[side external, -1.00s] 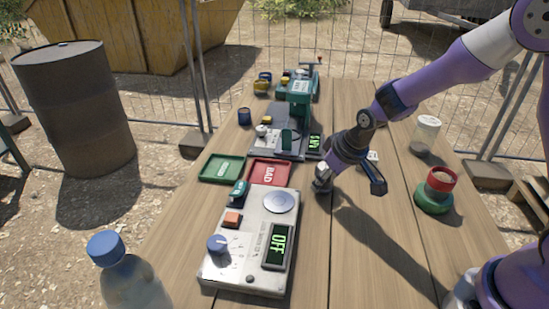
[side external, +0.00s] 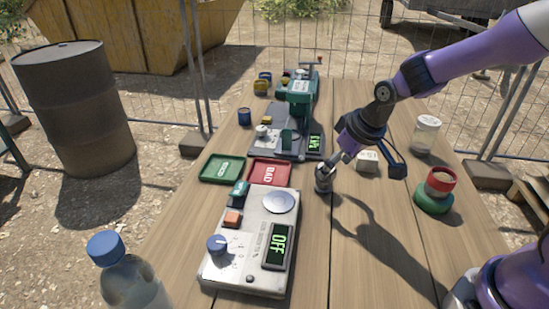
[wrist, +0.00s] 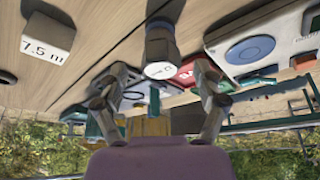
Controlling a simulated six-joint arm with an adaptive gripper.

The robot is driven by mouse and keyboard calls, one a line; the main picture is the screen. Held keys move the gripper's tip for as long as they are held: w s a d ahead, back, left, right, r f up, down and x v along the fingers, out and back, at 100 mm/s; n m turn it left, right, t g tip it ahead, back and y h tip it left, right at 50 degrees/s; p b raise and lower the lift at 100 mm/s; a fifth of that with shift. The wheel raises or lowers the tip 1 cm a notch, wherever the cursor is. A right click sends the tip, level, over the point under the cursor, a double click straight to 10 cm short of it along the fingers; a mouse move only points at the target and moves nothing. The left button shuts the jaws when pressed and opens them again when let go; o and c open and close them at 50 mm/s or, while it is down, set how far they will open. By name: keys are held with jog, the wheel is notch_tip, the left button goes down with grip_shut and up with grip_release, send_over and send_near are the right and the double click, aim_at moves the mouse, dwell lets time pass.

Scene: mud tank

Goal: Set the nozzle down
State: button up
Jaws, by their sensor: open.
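The nozzle, a small grey metal cylinder (side external: 322,180), stands upright on the wooden table just right of the red BAD tray in the side view. In the wrist view the nozzle (wrist: 160,45) shows just beyond and between the fingertips, its pale round end facing the camera. My gripper (side external: 340,160) is tilted, above and right of the nozzle. In the wrist view my gripper (wrist: 160,80) has its two fingers spread wide, with nothing held between them.
A white block marked 7.5 m (wrist: 48,40) lies right of the nozzle in the side view. A panel reading OFF (side external: 277,245), the red tray (side external: 268,172) and a green tray (side external: 222,168) lie left. A jar (side external: 425,135) and red-rimmed cup (side external: 440,182) stand right.

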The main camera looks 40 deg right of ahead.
jog(key=s+r+m+t, duration=0.1)
jog(key=s+r, duration=1)
jog(key=s, duration=0.3)
jog(key=shift+s+d, duration=0.2)
jog(key=shift+s, duration=0.2)
dwell(0.6)
